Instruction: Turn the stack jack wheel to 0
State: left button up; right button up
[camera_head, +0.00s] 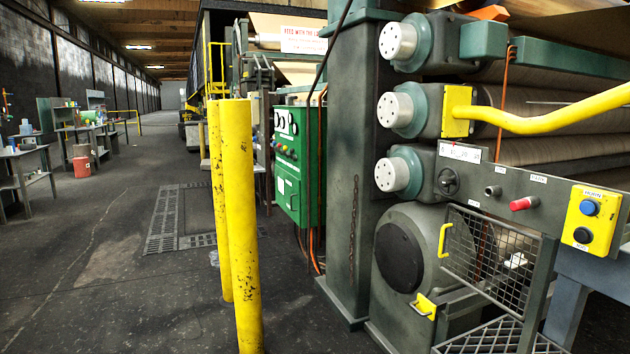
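A small dark handwheel (448,182), which looks like the stack jack wheel, is mounted on the grey control panel (482,176) at the right. A white label (460,152) sits just above it; its text and any dial marks are too small to read, so I cannot tell the wheel's setting. Neither of my grippers is in view, and nothing touches the wheel.
A mesh guard (490,250) stands below. Yellow posts (238,220) stand left of the machine; the floor aisle (110,270) further left is clear.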

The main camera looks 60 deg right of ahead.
aim_at(444, 181)
jog(key=u, duration=0.75)
jog(key=k, duration=1.2)
jog(key=z, duration=0.9)
